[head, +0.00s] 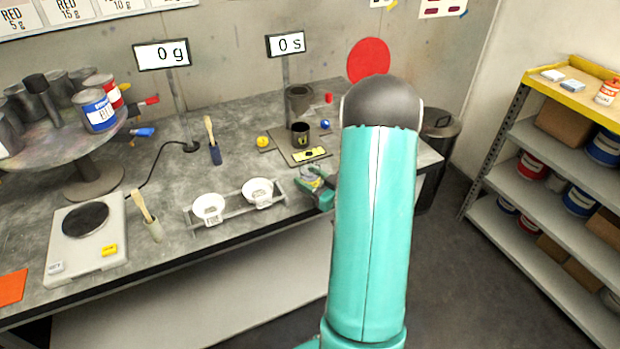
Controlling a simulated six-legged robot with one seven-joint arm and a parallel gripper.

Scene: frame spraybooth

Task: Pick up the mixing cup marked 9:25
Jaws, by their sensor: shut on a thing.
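My gripper (315,187) is at the front right edge of the grey workbench, partly hidden behind my teal arm. It is shut on a small pale grey cup (310,172) with a yellowish-green patch on it. The cup looks upright, close to the bench top; I cannot tell whether it touches the bench. Any time marking on it is too small to read. A dark cup (300,134) with a yellow mark stands on a flat plate behind it.
Two white bowls (208,208) sit in a metal rack left of my gripper. A scale (87,238) and a round stand (60,148) with cans are further left. Displays (162,54) read 0 g and 0 s. Shelves (560,150) with cans stand at right.

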